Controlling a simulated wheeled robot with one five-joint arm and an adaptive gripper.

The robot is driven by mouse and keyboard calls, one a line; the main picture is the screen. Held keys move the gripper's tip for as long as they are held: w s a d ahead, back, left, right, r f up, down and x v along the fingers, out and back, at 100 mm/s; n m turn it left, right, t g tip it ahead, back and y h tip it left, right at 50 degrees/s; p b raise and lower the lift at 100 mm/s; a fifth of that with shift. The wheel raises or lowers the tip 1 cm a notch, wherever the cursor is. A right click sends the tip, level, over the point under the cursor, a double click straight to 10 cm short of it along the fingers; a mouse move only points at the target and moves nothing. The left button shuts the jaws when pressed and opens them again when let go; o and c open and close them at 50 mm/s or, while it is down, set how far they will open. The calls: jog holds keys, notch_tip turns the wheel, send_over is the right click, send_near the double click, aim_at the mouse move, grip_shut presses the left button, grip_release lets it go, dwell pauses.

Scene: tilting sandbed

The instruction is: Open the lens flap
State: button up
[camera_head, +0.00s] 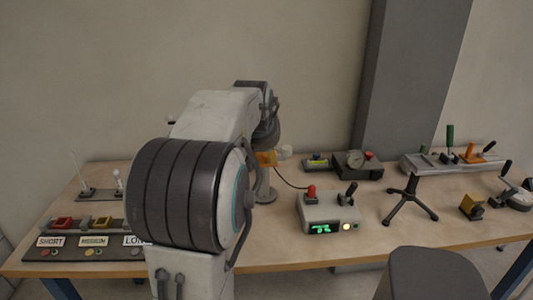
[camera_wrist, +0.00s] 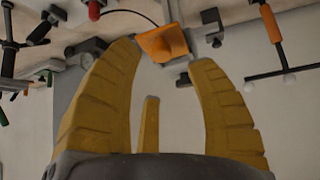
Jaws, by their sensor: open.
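An orange flap (camera_wrist: 163,43), which looks like the lens flap, shows in the wrist view at the top middle. It lies between and just beyond the tips of my gripper (camera_wrist: 163,54). My gripper's yellow fingers are spread wide, with nothing held between them. I cannot tell whether a fingertip touches the flap. In the head view, an orange-yellow piece (camera_head: 266,158) shows beside my arm, above a grey round-footed stand (camera_head: 265,190). I cannot tell if it is the flap or a finger. My arm hides most of this spot.
The wooden table (camera_head: 400,238) carries a control box (camera_head: 328,212) with a red knob and green display, a black tripod stand (camera_head: 410,201), a gauge unit (camera_head: 355,163) and a lever panel (camera_head: 452,160). Coloured blocks and labelled plates (camera_head: 93,241) lie at the left. A dark stool-like shape (camera_head: 432,273) stands in front.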

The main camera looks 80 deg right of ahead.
jog(key=shift+v, duration=2.8)
jog(key=shift+c, duration=0.2)
